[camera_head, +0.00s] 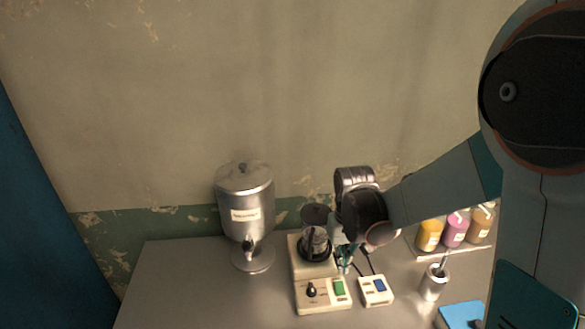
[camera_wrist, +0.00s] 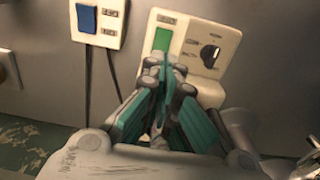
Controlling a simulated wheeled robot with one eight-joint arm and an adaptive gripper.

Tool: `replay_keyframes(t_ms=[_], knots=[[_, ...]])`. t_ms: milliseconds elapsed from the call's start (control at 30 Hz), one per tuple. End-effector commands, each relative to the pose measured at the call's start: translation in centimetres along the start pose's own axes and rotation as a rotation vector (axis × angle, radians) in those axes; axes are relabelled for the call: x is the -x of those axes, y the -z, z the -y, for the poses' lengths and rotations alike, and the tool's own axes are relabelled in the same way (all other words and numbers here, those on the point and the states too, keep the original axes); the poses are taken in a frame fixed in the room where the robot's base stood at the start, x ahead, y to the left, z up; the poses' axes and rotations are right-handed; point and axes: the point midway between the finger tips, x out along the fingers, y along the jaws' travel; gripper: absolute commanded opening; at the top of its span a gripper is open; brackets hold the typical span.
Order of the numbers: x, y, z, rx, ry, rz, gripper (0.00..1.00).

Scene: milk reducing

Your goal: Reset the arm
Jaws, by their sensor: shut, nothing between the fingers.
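My arm reaches in from the right in the head view. My gripper (camera_head: 346,258) hangs over the table just right of the hotplate device's beaker. In the wrist view my gripper (camera_wrist: 164,62) has its teal fingers together with nothing between them. The cream device (camera_head: 322,294) has a black knob and a green switch; its panel (camera_wrist: 190,42) also shows in the wrist view, beyond the fingertips. A glass beaker (camera_head: 316,238) with dark contents stands on the device. Whether the fingers touch the device I cannot tell.
A metal dispenser (camera_head: 245,215) stands left of the device. A small box with a blue switch (camera_head: 376,291) sits to its right. Farther right are a metal cup (camera_head: 433,284), a blue item (camera_head: 461,314) and a tray of colored bottles (camera_head: 454,233). The table's left part is clear.

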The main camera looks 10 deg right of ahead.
Motion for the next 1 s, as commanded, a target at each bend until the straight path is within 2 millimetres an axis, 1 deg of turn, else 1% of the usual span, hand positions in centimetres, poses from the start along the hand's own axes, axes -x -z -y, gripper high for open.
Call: replay_keyframes(t_ms=[67,167,400,600,800,1000], knots=[[0.4,-0.1,0.0,0.0,0.0,-0.008,0.0],[1.7,-0.7,0.0,0.0,0.0,-0.035,0.0],[6.5,-3.2,0.0,0.0,0.0,-0.154,0.0],[9.8,-5.7,0.0,0.0,0.0,-0.262,0.0],[12.2,-8.6,0.0,0.0,0.0,-0.367,0.0],[13.7,-11.4,0.0,0.0,0.0,-0.473,0.0]])
